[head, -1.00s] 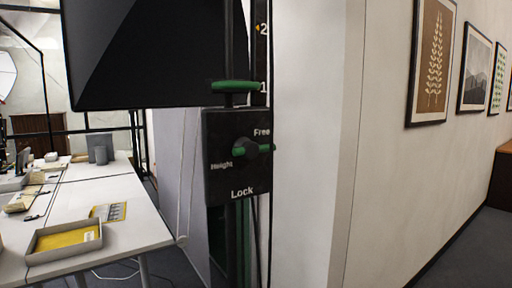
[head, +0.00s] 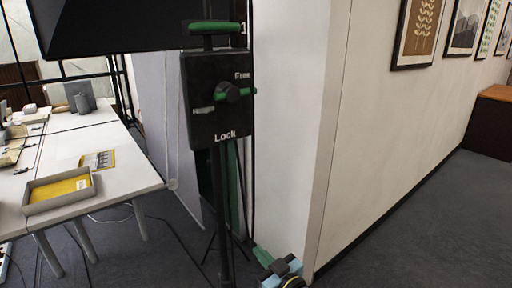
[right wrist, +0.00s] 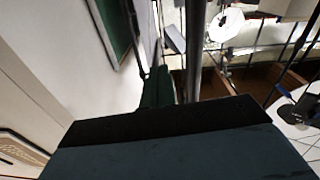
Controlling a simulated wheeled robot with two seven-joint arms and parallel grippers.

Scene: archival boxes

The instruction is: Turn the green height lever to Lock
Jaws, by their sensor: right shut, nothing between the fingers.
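The green height lever (head: 246,92) is a bar through a round dark knob on a black control box (head: 212,125). It lies nearly level, its right end just below the word Free. The word Lock is at the bottom of the box, and the word Height is at the left. My right gripper (head: 261,253) is low at the bottom of the head view, well below the box and apart from the lever. Its green fingers are shut and empty; they also show in the right wrist view (right wrist: 157,87). My left gripper is not in view.
A dark post (head: 222,215) runs down from the box. A white wall (head: 285,130) stands close at right. A white table (head: 125,170) with a grey tray (head: 32,208) is at left.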

